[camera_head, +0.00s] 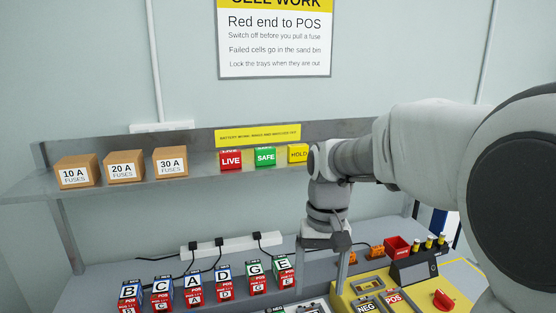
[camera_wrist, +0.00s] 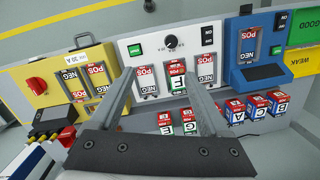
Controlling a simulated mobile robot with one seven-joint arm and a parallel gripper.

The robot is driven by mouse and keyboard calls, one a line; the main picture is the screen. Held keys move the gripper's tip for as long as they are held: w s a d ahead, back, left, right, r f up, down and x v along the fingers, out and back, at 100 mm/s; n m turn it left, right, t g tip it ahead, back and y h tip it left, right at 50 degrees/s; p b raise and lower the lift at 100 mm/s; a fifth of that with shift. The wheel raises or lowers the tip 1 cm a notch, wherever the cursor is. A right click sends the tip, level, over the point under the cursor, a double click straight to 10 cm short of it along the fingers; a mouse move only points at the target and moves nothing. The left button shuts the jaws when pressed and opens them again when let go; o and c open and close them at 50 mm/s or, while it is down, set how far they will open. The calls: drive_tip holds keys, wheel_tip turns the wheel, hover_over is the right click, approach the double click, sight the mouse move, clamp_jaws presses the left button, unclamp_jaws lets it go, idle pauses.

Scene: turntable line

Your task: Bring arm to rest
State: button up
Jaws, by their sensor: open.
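My arm reaches in from the right in the head view. My gripper (camera_head: 322,282) points down over the bench, left of the yellow unit, with its two fingers apart. In the wrist view my gripper (camera_wrist: 158,76) is open, with nothing held between its fingers. Beyond the fingers is a white panel (camera_wrist: 138,78) with a dial and slots. A red-and-green cell marked F (camera_wrist: 177,84) sits in its middle slot. The fingers hide part of the panel. I cannot tell how far the fingertips are from it.
Lettered cells (camera_head: 193,288) stand in a row on the bench, left of my gripper. A yellow unit (camera_head: 455,275) with a red knob is at right. Above, a grey shelf (camera_head: 120,189) holds fuse boxes (camera_head: 76,172) and coloured blocks (camera_head: 265,157). A blue unit (camera_wrist: 242,62) stands beside the white panel.

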drive_tip(key=s+d+r+t, duration=0.2)
drive_tip(key=s+d+t, duration=0.1)
drive_tip(key=s, duration=0.4)
drive_tip(key=s+d+r+t, duration=0.2)
drive_tip(key=s+d+t, duration=0.1)
drive_tip(key=s, duration=0.4)
drive_tip(key=shift+s+d+t, duration=0.15)
drive_tip(key=shift+s+t, duration=0.1)
drive_tip(key=shift+t, duration=0.15)
drive_tip(key=shift+r, duration=0.15)
idle(0.7)
